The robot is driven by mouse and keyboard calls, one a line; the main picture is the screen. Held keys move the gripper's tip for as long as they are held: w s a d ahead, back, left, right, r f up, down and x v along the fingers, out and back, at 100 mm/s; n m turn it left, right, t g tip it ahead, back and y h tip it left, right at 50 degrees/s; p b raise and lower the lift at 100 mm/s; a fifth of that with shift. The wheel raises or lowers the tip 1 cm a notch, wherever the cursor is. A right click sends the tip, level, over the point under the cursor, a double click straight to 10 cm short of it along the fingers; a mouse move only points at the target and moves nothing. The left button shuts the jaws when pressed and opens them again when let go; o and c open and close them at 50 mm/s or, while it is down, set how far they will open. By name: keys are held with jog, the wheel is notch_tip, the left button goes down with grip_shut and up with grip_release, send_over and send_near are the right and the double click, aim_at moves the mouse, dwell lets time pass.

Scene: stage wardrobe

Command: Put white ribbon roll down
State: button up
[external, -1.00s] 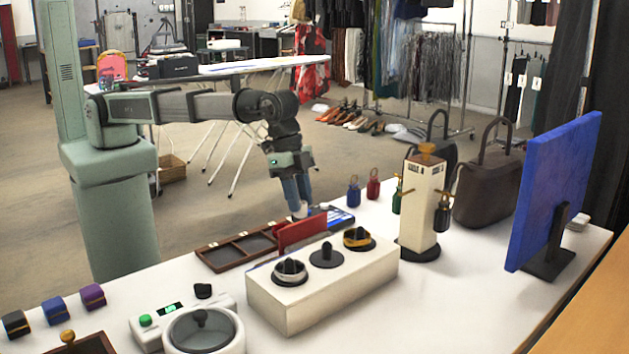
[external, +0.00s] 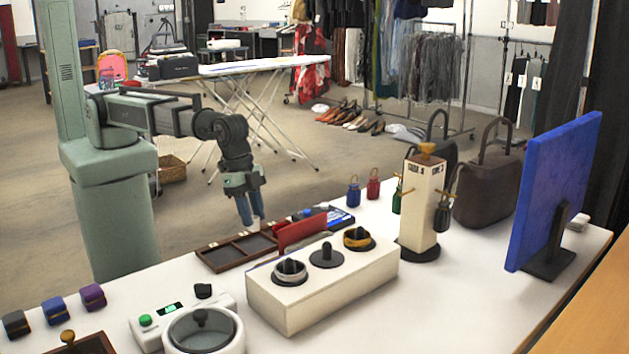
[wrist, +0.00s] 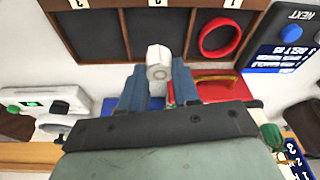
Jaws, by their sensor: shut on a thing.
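My gripper (external: 250,216) is shut on the white ribbon roll (wrist: 158,54), which sits between the blue fingertips in the wrist view. A dark wooden tray (external: 213,267) with three compartments lies on the white table. In the wrist view the tray (wrist: 116,66) carries the labels 3, 2 and 1, and the roll appears in front of compartment 2. Compartments 3 and 2 look empty; a red ring (wrist: 203,42) lies in compartment 1.
A red upright panel (external: 303,231) stands beside the tray, partly hiding it. A white block with black posts (external: 322,291) is in front. A blue-screened device (wrist: 276,60) is right of the tray in the wrist view. A white scale-like device (external: 152,325) stands at front left.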

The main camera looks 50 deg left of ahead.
aim_at(253, 228)
jog(key=shift+f, duration=2.2)
jog(key=shift+f, duration=0.15)
jog(key=o, duration=1)
jog(key=v, duration=1.2)
